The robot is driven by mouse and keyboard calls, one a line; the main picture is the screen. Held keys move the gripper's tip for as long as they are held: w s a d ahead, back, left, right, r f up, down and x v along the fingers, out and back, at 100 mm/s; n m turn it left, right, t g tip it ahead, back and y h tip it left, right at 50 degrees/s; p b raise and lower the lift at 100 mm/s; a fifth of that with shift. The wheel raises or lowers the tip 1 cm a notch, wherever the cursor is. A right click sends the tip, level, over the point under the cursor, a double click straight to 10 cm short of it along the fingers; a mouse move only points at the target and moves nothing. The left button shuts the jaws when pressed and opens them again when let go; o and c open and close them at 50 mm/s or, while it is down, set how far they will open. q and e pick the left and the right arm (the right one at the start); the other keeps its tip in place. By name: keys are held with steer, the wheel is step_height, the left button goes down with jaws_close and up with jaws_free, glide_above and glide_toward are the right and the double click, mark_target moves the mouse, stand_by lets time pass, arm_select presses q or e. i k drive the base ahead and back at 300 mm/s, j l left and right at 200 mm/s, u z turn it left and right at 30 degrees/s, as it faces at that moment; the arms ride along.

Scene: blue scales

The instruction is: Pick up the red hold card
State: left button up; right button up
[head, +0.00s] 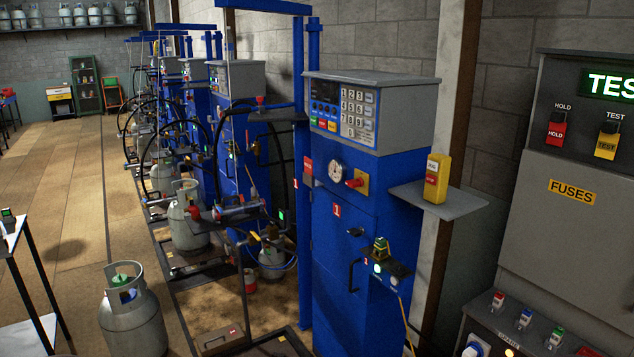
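The red hold card (556,134) hangs on the front of the grey cabinet (545,225) at the right, under a printed HOLD label. It has HOLD written on it and a dark hanger at its top. A yellow card (606,146) marked TEST hangs to its right, under a TEST label. Neither of my grippers shows in the head view.
A blue scale cabinet (350,250) with a small grey shelf (455,205) stands left of the grey cabinet. A yellow and red box (436,178) is on that shelf. A ledge with several small switches (525,320) juts out below. Gas cylinders (133,318) stand at the left.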

mark_target(308, 161)
steer(key=i+z, duration=0.35)
steer(key=i+j+z, duration=0.1)
steer(key=z, duration=0.25)
steer(key=i+j+z, duration=0.2)
steer(key=z, duration=0.15)
steer(key=i, duration=0.1)
